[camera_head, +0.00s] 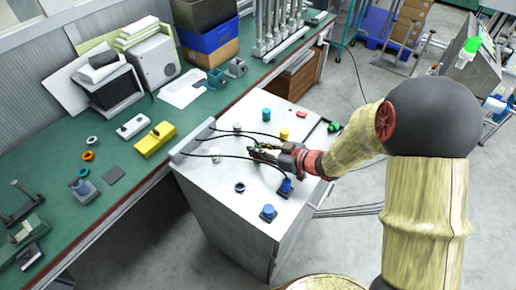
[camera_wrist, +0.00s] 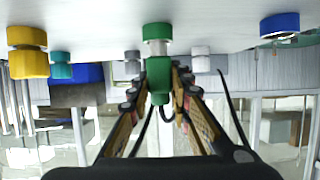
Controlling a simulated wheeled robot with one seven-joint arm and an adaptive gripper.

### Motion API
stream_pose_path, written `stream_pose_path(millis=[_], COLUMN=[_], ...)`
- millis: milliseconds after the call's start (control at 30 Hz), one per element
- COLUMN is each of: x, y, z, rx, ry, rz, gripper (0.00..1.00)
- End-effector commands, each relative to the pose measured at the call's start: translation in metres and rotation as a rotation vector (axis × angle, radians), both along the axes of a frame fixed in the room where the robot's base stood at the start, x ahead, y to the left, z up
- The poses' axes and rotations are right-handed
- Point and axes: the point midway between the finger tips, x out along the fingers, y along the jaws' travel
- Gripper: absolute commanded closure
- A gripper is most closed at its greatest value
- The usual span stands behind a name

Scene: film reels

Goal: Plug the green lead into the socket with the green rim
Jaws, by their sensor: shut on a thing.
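My gripper (camera_head: 265,148) is over the top of the white cabinet, its jaws shut on a green lead. In the wrist view, which is upside down, the green lead (camera_wrist: 159,82) is between the fingertips, with black cable trailing from it. A green-rimmed socket (camera_wrist: 157,32) is on the cabinet surface, in line with the lead. A short pale section shows between rim and lead body; I cannot tell whether the tip is inside. The gripper hides the socket in the head view.
The cabinet top (camera_head: 215,176) also carries a yellow fitting (camera_wrist: 27,37), a teal fitting (camera_head: 267,114), blue fittings (camera_head: 268,212), pale fittings (camera_wrist: 201,51) and a dark ring (camera_head: 240,188). Black cables cross it from the left rail. A green bench (camera_head: 110,165) stands to the left.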

Motion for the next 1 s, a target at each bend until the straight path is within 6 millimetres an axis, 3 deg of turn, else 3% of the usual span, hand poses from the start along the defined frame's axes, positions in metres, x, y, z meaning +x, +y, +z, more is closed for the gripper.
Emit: stream_pose_path(millis=[600, 633, 767, 1000], x=[0.0001, 0.0001, 0.0002, 0.0000], y=[0.0000, 0.0000, 0.0000, -0.0001], z=[-0.0094, -0.0094, -0.0088, -0.0090], rx=[0.000, 0.000, 0.000, 0.000], ry=[-0.001, -0.001, -0.001, 0.000], rz=[0.000, 0.000, 0.000, 0.000], gripper=[1.00, 0.79, 0.72, 0.72])
